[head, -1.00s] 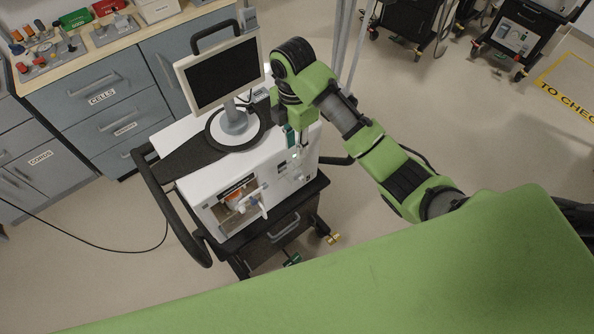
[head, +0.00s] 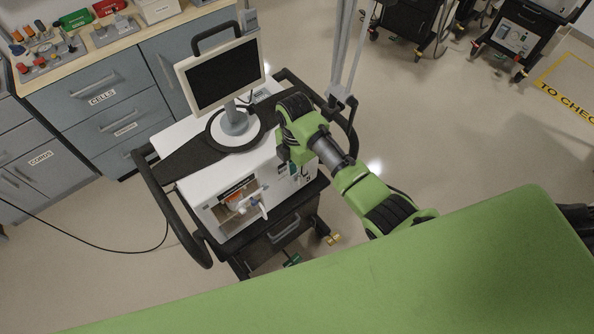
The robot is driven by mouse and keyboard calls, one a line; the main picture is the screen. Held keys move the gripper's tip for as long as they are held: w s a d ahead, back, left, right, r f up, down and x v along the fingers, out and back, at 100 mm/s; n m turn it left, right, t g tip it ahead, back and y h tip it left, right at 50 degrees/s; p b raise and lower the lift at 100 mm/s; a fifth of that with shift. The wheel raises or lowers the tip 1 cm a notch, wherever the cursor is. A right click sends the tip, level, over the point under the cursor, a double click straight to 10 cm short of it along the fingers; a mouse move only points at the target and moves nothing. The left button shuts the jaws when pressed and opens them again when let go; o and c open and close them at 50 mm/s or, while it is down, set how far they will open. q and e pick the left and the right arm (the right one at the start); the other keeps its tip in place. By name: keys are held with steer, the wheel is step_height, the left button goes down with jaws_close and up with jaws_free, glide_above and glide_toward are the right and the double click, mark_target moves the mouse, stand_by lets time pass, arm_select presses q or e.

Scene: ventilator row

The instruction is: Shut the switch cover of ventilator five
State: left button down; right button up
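A ventilator (head: 200,192) stands on a black cart, with a tilted dark screen (head: 222,76) on top. Its right-hand panel (head: 304,172) carries small fittings that are partly covered by my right arm. I cannot make out the switch cover or whether it is open, and no number is readable on the machine. My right gripper (head: 290,154) is at the upper part of that panel, mostly hidden by my wrist. I cannot tell whether its fingers are open or touch anything. My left gripper is out of view.
Grey drawers (head: 104,98) with a worktop of small fittings stand at the back left. Pale poles (head: 350,50) rise just behind my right arm. More black carts (head: 512,38) stand at the back right. The floor (head: 480,130) to the right is clear.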

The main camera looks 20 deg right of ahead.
jaws_close()
step_height(320, 180, down, 10)
steer(key=w+t+y+b, duration=0.1)
steer(key=t+y+b, duration=0.5)
steer(key=t+b, duration=1.1)
steer(key=b, duration=1)
steer(key=shift+w+a+y+b, duration=0.3)
steer(key=shift+w+y+b, duration=0.05)
steer(key=shift+w+y, duration=0.05)
steer(key=shift+r, duration=0.1)
